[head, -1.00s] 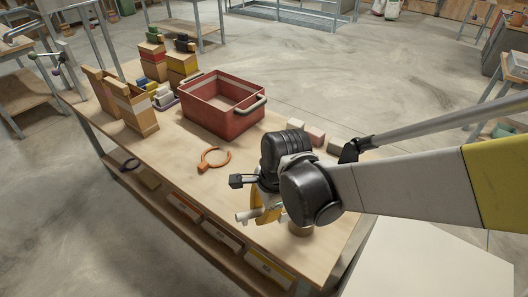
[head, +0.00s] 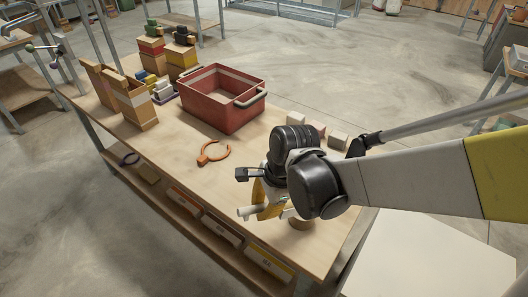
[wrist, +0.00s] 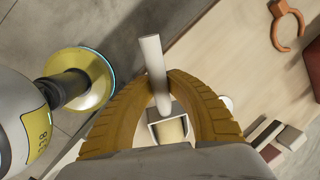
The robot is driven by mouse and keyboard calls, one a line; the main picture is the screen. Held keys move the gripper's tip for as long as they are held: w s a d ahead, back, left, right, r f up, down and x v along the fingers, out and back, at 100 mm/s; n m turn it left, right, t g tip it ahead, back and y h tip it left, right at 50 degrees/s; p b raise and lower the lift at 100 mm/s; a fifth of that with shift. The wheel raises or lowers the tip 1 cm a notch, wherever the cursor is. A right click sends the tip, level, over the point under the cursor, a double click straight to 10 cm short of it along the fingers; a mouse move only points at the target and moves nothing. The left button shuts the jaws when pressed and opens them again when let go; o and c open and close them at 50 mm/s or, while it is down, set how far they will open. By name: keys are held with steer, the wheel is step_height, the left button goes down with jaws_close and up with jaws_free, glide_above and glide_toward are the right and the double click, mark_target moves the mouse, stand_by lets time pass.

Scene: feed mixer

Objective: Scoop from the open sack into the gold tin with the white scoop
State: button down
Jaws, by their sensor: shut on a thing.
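My gripper (head: 268,207) hangs over the near right end of the workbench (head: 178,150), its yellow fingers shut on the white scoop (head: 246,212). In the wrist view, the fingers (wrist: 164,88) close around the scoop's handle (wrist: 152,57). Below them is a white, square-edged bowl with tan material inside (wrist: 172,130). A tan-gold round tin (head: 300,224) stands on the bench just right of the fingers, partly hidden by my arm. At the far left, a tan sack (head: 137,108) stands with its top apparently open; its contents are not visible.
A red crate (head: 222,100) stands mid-bench. An orange open ring (head: 214,154) lies in front of it. Small blocks (head: 318,130) lie behind my wrist. Other sacks (head: 183,62) stand at the back left. Labelled bins (head: 220,229) sit under the front edge.

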steer(key=shift+w+d+r+g+y+p, duration=0.1)
steer(key=shift+d+r+g+y+p, duration=0.1)
steer(key=shift+r+y, duration=0.25)
steer(key=shift+w+d+r+g+y+p, duration=0.1)
steer(key=shift+d+r+y, duration=0.1)
steer(key=shift+r+y, duration=0.25)
steer(key=shift+w+d+r+m+g+y, duration=0.15)
steer(key=shift+w+d+r+g+y, duration=0.2)
steer(key=shift+d+r+y, duration=0.3)
steer(key=shift+w+d+r+m+g+y, duration=0.15)
steer(key=shift+w+d+r+g+y, duration=0.15)
steer(key=shift+d+r+y, duration=0.3)
steer(key=shift+w+d+r+g+y+b, duration=0.25)
steer(key=shift+d+r+y+b, duration=0.2)
steer(key=shift+d, duration=0.1)
steer(key=shift+w+d+r+g+y+b, duration=0.2)
steer(key=shift+w+d+r+y+b, duration=0.1)
steer(key=shift+d+y+b, duration=0.15)
steer(key=shift+s+a+r+t+h+p, duration=0.1)
steer(key=shift+s+a+t+h+p, duration=0.4)
steer(key=shift+a+h+p, duration=0.5)
steer(key=shift+s+f, duration=0.1)
steer(key=shift+f, duration=0.1)
steer(key=shift+d+f, duration=0.15)
steer(key=a+f+h, duration=0.1)
steer(key=s+a+f+t+h+p, duration=0.1)
steer(key=h, duration=0.1)
steer(key=shift+a, duration=0.15)
steer(key=shift+f, duration=0.1)
